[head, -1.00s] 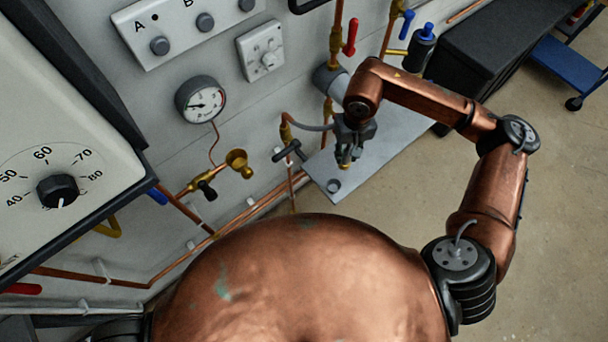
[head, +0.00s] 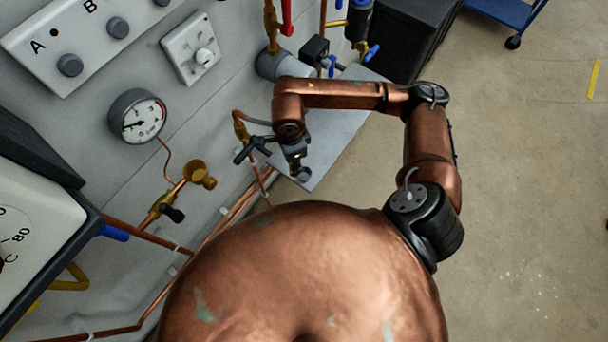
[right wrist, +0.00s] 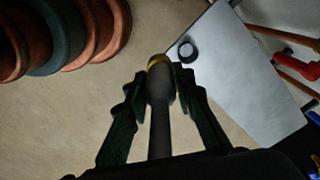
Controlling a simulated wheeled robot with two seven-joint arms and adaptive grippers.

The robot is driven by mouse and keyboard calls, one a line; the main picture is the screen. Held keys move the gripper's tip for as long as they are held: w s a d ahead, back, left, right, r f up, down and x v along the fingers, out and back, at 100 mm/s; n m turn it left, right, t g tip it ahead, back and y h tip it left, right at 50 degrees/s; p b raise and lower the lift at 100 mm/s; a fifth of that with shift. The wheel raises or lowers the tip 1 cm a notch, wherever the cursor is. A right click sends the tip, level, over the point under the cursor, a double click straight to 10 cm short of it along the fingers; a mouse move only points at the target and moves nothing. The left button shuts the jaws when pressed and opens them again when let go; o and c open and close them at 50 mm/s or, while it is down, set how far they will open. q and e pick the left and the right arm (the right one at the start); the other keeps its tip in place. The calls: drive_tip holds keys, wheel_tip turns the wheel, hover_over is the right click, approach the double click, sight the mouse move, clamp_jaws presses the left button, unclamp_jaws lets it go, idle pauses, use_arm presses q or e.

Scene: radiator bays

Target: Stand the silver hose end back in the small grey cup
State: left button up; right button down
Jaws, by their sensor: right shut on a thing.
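My right gripper (head: 297,152) is over the grey shelf, close to the small grey cup (head: 303,174). In the right wrist view its two dark fingers (right wrist: 160,88) are shut on the hose end (right wrist: 158,92), a grey stem with a brass-coloured tip (right wrist: 158,62). The tip points toward the shelf. In that view the cup (right wrist: 187,50) shows as a dark ring just right of and beyond the tip, and the tip is outside the ring. In the head view the hose end is mostly hidden by the gripper. My left gripper is out of view.
The grey shelf (head: 335,140) juts from the wall and is mostly bare. A black T-handled valve (head: 255,149) and copper pipes (head: 255,185) are left of the gripper. A gauge (head: 137,117) and brass valve (head: 198,175) are farther left. Open floor (head: 520,200) lies right.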

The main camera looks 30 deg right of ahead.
drive_tip(key=s+a+f+m+b, duration=0.1)
drive_tip(key=s+f+m+b, duration=0.1)
drive_tip(key=f+m, duration=0.65)
drive_tip(key=s+a+f+m+b, duration=0.1)
drive_tip(key=s+f+m+b, duration=0.15)
drive_tip(key=m, duration=1.15)
drive_tip(key=shift+w+d+f+b, duration=0.5)
drive_tip(key=shift+w+d+f, duration=1.15)
drive_tip(key=shift+f, duration=0.55)
drive_tip(key=shift+w+d+f+b, duration=0.5)
drive_tip(key=shift+w+d+f, duration=1)
drive_tip(key=shift+w+f, duration=0.5)
drive_tip(key=shift+w+d+f+b, duration=0.5)
drive_tip(key=shift+w+d+f, duration=1.05)
drive_tip(key=shift+f, duration=0.8)
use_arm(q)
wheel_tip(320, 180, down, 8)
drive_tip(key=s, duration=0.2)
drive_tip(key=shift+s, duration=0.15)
use_arm(e)
drive_tip(key=shift+s, duration=0.1)
drive_tip(key=shift+f, duration=0.3)
drive_tip(key=c, duration=1.7)
unclamp_jaws()
